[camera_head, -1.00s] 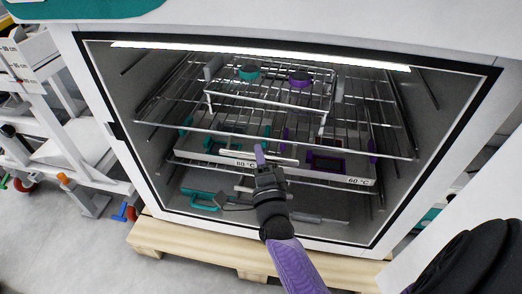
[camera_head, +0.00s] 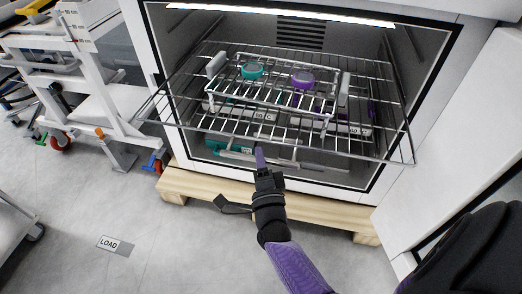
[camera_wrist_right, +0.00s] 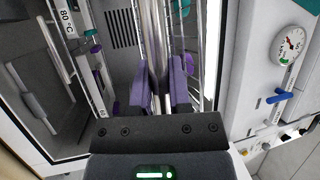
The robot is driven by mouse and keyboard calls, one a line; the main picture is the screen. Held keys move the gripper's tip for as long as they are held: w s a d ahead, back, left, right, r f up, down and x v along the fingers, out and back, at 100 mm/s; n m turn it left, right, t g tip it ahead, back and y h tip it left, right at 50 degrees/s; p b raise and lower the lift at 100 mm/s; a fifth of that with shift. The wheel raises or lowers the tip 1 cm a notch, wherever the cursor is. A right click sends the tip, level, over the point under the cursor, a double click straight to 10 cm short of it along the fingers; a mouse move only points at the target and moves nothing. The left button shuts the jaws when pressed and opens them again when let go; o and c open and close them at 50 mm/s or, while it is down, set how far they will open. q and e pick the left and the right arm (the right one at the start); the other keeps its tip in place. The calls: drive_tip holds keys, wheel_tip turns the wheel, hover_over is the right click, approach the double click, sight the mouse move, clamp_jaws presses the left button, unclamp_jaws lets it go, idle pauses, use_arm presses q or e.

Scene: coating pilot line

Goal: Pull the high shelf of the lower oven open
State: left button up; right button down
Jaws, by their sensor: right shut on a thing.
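The high shelf (camera_head: 210,118) of the oven (camera_head: 455,60) is a wire rack, drawn partly out so its front edge stands beyond the opening. It carries a wire carrier (camera_head: 325,120) with a teal-topped piece (camera_head: 252,70) and a purple-topped piece (camera_head: 303,77). My right gripper (camera_head: 262,158) is at the middle of the shelf's front. In the right wrist view its purple fingers (camera_wrist_right: 165,95) are shut on a metal bar (camera_wrist_right: 157,60), seemingly the shelf's front bar. My left gripper is not in view.
Lower in the oven, partly hidden, is a level with temperature labels (camera_head: 358,131) and a teal item (camera_head: 222,147). A wooden pallet (camera_head: 330,210) lies under the oven. The white door (camera_head: 455,170) stands open at right. A white cart (camera_head: 110,80) stands left. Floor in front is clear.

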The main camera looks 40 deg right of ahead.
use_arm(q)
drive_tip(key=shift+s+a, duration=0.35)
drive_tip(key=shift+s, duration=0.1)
use_arm(e)
drive_tip(key=shift+s+a, duration=0.35)
drive_tip(key=shift+a, duration=0.05)
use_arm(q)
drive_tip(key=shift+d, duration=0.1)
use_arm(e)
drive_tip(key=c, duration=0.6)
unclamp_jaws()
use_arm(q)
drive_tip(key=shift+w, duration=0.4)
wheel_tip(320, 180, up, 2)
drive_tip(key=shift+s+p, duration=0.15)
drive_tip(key=shift+p, duration=0.9)
use_arm(e)
drive_tip(key=v, duration=1)
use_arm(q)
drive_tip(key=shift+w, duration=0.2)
